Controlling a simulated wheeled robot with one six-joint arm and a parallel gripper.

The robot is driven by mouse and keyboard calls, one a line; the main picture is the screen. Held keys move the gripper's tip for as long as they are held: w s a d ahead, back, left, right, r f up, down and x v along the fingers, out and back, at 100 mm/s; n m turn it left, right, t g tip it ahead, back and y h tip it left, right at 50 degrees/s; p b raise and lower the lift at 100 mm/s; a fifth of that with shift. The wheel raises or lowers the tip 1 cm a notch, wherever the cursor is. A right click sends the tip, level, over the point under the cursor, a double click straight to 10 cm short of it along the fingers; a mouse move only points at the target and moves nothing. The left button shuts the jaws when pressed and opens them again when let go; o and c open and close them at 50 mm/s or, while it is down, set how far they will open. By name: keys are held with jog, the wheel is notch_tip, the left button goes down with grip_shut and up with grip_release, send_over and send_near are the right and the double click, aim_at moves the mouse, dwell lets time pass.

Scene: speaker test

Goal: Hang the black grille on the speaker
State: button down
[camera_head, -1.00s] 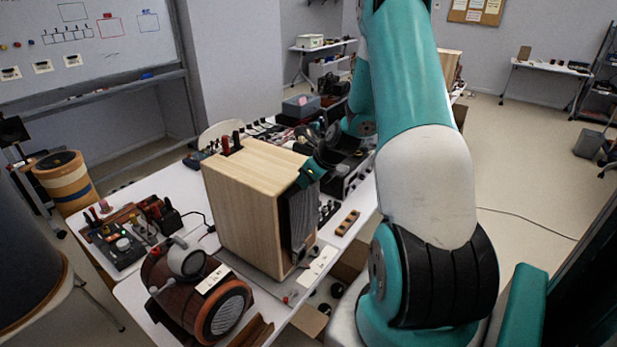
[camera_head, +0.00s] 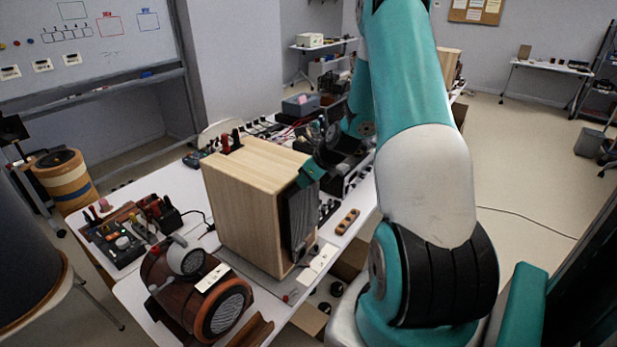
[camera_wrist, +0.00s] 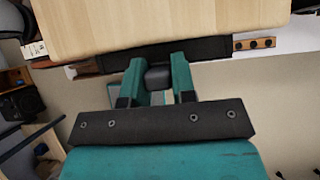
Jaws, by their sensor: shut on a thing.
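The speaker (camera_head: 240,200) is a tall light-wood box standing upright on the table. In the wrist view its wooden top (camera_wrist: 160,22) fills the upper part. The black grille (camera_head: 301,215) is upright at the speaker's right-hand face, very near it; I cannot tell whether they touch. In the wrist view the grille (camera_wrist: 212,49) shows as a dark strip along the speaker's edge. My gripper (camera_head: 312,172) is at the grille's upper part, and its teal fingers (camera_wrist: 158,72) are shut on it. The face behind the grille is hidden.
A brown drum-shaped device (camera_head: 195,290) stands in front of the speaker. A control box (camera_head: 125,243) with knobs is at left. A wooden block (camera_head: 347,221) with dark knobs lies right of the grille. Cluttered equipment fills the table behind. Open floor lies at right.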

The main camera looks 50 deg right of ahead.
jog(key=shift+f, duration=0.25)
jog(key=c, duration=0.9)
grip_release()
jog(key=shift+o, duration=0.2)
jog(key=a+b+v, duration=0.1)
jog(key=b+v, duration=0.3)
jog(key=v, duration=1.3)
jog(key=shift+d+r, duration=0.15)
jog(key=shift+d, duration=0.35)
jog(key=shift+s, duration=0.15)
